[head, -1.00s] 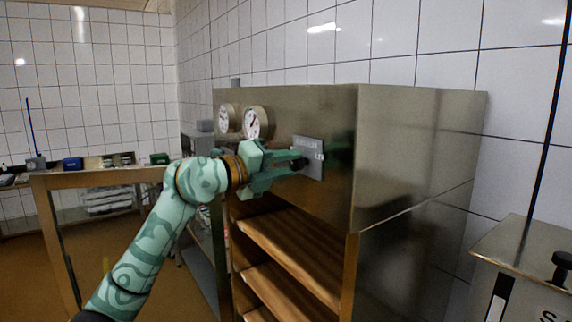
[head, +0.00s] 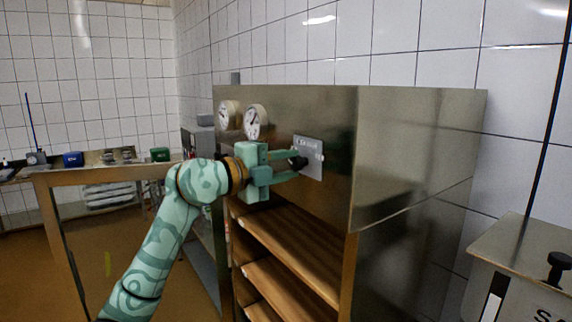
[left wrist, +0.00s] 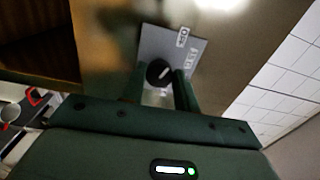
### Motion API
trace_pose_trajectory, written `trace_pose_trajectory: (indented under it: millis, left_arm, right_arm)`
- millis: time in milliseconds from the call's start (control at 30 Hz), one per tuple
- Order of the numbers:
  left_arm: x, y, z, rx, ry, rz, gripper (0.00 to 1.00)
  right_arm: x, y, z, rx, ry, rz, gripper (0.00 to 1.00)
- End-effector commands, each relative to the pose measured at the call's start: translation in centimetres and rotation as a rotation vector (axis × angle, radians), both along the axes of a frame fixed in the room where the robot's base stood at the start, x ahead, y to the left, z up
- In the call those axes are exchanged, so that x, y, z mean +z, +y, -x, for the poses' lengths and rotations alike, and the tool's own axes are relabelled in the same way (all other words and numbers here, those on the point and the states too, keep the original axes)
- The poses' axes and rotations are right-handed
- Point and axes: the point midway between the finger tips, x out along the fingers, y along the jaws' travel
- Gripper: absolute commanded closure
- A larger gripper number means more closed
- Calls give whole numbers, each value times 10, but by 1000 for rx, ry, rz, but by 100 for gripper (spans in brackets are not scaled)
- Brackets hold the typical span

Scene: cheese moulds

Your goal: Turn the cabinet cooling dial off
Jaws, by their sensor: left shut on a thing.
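The cooling dial is a small black knob (head: 299,162) on a grey labelled plate (head: 313,158) on the front of the steel cabinet (head: 330,195). In the left wrist view the round black knob (left wrist: 158,72) sits between the green fingers, in front of the plate (left wrist: 165,50). My left gripper (head: 297,164) is shut on the knob, its fingers on either side of it. The plate's lettering is too small or blurred to read fully, and the dial's setting cannot be made out. My right gripper is not in view.
Two round gauges (head: 255,122) sit left of the plate. Wooden shelves (head: 285,245) fill the open cabinet below. An open door frame (head: 110,175) stands at left. A steel container with a black knob (head: 535,250) stands at right.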

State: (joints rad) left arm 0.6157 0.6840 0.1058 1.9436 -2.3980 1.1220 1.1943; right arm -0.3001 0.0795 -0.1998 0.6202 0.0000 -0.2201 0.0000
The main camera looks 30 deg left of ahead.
Motion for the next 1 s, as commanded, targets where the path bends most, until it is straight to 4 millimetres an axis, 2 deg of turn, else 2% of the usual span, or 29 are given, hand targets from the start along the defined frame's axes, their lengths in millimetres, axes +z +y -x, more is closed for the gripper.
trace_pose_trajectory:
  millis: [267,300,333,633,733,867,1000]
  left_arm:
    - [1,1,0,2,-2,1,92]
    - [1,1,0,2,-2,1,58]
    - [1,1,0,2,-1,0,50]
    - [0,1,1,1,0,-1,49]
    - [-1,4,7,3,-1,-1,49]
    - [-4,12,28,2,-2,-6,49]
    - [-7,28,63,4,0,-3,49]
  right_arm:
    - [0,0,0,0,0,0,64]
    - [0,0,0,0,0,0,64]
    - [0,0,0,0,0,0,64]
    - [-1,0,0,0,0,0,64]
    - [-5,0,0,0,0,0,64]
    - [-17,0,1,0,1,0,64]
    - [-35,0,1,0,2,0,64]
